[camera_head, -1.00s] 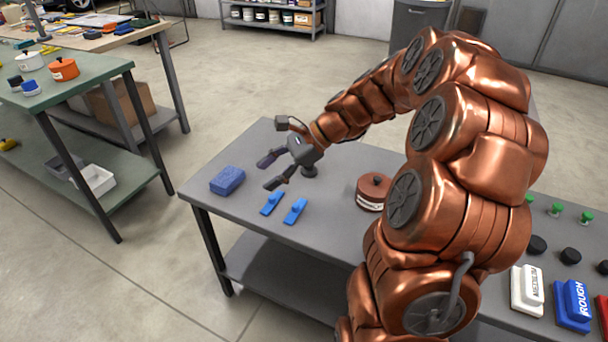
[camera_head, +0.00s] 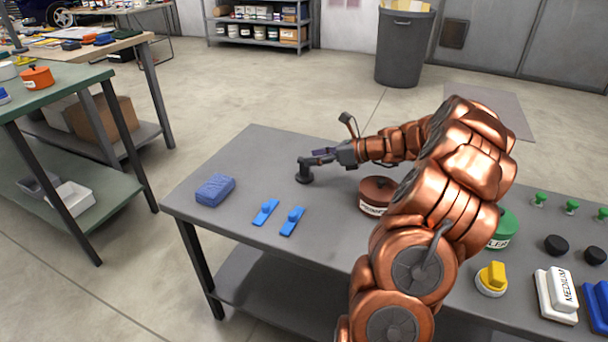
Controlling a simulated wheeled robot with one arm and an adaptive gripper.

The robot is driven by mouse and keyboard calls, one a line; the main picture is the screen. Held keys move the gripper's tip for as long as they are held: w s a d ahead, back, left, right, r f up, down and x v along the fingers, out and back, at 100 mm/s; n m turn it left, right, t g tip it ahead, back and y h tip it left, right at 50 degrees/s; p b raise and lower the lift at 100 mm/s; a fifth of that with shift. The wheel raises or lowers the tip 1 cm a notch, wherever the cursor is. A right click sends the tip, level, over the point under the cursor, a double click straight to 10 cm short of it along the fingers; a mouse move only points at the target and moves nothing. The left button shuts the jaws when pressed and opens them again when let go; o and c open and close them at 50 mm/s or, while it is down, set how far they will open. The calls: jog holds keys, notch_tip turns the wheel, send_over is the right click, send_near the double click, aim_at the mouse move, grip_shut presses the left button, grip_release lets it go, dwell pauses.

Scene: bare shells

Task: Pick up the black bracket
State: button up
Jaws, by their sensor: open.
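A small black piece (camera_head: 304,174), which may be the black bracket, stands on the grey table (camera_head: 250,160), left of the brown round container. Its shape is too small to make out fully. My gripper (camera_head: 309,157) is open and points left, low over the table. Its fingertips are at the top of the black piece in the picture and partly cover it. I cannot tell whether they touch it.
A blue sponge-like block (camera_head: 215,190) and two blue clips (camera_head: 265,212) (camera_head: 292,221) lie to the left. A brown container (camera_head: 376,195) stands right, partly behind my arm. Green pegs, black discs, a yellow-topped piece (camera_head: 491,279) and labelled blocks lie farther right.

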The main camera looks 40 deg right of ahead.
aim_at(301, 160)
jog(key=x, duration=0.2)
jog(key=b+x, duration=0.1)
jog(key=shift+a+f, duration=0.2)
jog(key=shift+a, duration=0.25)
jog(key=shift+w+a+f, duration=0.15)
jog(key=shift+w+a, duration=0.1)
jog(key=shift+w, duration=0.3)
grip_shut()
